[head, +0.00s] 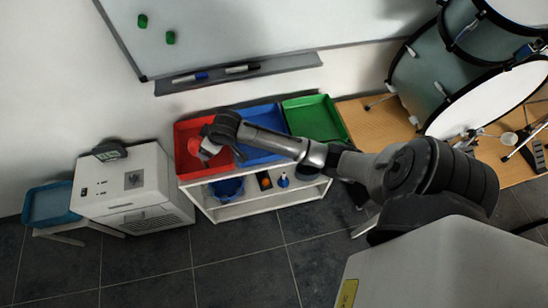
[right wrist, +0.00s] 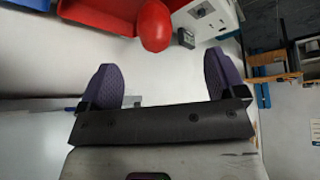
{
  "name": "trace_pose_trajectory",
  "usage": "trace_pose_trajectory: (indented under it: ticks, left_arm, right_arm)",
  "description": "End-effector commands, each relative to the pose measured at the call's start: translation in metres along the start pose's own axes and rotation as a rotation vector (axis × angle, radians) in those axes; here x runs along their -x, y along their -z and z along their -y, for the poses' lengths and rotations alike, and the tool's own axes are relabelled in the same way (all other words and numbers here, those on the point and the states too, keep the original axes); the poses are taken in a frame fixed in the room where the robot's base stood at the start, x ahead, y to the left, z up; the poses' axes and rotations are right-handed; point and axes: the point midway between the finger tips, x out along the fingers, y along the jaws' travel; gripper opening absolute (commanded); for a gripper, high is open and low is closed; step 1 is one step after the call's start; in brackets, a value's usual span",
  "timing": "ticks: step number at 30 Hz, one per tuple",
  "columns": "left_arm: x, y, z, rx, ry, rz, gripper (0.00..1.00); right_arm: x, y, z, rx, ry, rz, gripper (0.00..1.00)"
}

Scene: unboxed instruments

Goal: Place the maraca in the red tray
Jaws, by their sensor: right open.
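The red tray (head: 186,167) is the left of three trays on top of a white shelf unit. My right gripper (head: 208,150) is over this tray, with my arm reaching in from the right. A rounded red shape, which looks like the maraca head (head: 194,146), shows beside the gripper. In the right wrist view the smooth red maraca head (right wrist: 154,25) lies beyond the fingers, overlapping the red tray's edge (right wrist: 100,14). Its handle is not visible. My right gripper (right wrist: 163,80) is open, with nothing between its fingers. My left gripper is not in view.
A blue tray (head: 254,158) and a green tray (head: 318,120) adjoin on the right. A blue bucket (head: 227,188) and small items sit on the lower shelf. A white cabinet (head: 135,186) stands left. A whiteboard (head: 245,35) hangs behind; drums (head: 435,75) stand right.

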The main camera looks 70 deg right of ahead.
Motion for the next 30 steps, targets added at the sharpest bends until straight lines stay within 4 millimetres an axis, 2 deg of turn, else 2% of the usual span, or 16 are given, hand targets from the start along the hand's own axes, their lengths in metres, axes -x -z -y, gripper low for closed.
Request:
trace_pose_trajectory:
  ticks: [1, 5, 6, 9, 12, 15, 21, 24, 30]
  left_arm:
    - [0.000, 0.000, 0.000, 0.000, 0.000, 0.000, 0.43]
    - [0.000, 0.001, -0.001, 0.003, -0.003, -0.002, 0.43]
    - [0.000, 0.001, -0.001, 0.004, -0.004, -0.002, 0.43]
    - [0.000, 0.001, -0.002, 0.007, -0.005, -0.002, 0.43]
    - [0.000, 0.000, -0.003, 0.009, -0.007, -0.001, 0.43]
    - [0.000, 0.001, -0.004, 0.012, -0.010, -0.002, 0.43]
    - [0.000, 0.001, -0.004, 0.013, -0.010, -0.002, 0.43]
    - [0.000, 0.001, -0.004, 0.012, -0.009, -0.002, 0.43]
    - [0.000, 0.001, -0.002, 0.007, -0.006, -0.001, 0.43]
  right_arm:
    - [-0.001, -0.023, 0.017, 0.020, 0.015, 0.022, 0.89]
    - [0.010, -0.091, 0.062, 0.084, 0.040, 0.079, 0.89]
    - [0.018, -0.113, 0.076, 0.099, 0.047, 0.095, 0.89]
    - [0.042, -0.162, 0.103, 0.127, 0.058, 0.134, 0.89]
    - [0.069, -0.201, 0.121, 0.139, 0.062, 0.169, 0.89]
    - [0.096, -0.231, 0.133, 0.139, 0.059, 0.199, 0.89]
    - [0.131, -0.261, 0.141, 0.132, 0.047, 0.236, 0.89]
    - [0.137, -0.266, 0.142, 0.130, 0.043, 0.243, 0.89]
    - [0.139, -0.267, 0.142, 0.130, 0.041, 0.245, 0.89]
